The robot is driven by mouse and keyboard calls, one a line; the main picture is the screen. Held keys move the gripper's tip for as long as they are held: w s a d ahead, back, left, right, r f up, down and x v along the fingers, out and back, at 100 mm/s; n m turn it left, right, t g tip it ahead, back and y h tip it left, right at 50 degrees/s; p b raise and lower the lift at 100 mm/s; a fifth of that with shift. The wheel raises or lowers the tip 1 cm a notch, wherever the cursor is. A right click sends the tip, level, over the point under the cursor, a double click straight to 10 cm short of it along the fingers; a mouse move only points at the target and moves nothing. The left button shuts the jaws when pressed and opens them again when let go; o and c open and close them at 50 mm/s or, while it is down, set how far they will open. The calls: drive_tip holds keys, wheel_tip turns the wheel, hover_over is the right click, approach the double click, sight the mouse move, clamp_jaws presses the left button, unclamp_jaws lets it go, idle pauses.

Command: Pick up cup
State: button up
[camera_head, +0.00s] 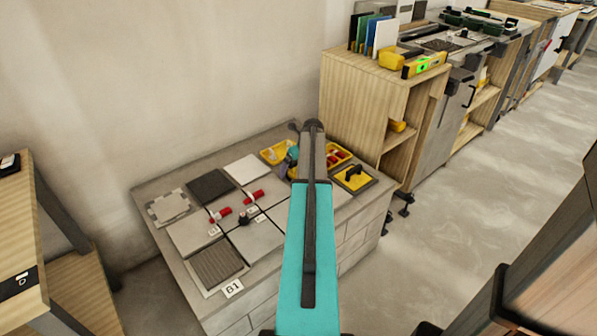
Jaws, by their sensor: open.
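I see no plain drinking cup. A yellow block with a black handle (354,176) sits on a dark square pad at the right end of the grey block bench (207,309); I cannot tell if it is the cup, such as a suction cup. My teal and grey arm reaches up over the bench from the bottom middle. Its far end covers part of the yellow trays. A small teal part shows just left of the arm, probably my wrist. My gripper's fingers are hidden behind the arm.
Grey tiles (256,240), a ribbed tile (217,263) and a dark tile (211,186) lie on the bench. A yellow tray (273,152) lies behind the arm.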

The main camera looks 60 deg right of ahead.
idle(0.3)
drive_tip(key=c, duration=1.1)
drive_tip(key=shift+r, duration=0.15)
wheel_tip(320, 180, up, 10)
drive_tip(key=shift+f+p, duration=0.1)
drive_tip(key=shift+p, duration=0.8)
drive_tip(key=shift+w+a, duration=0.1)
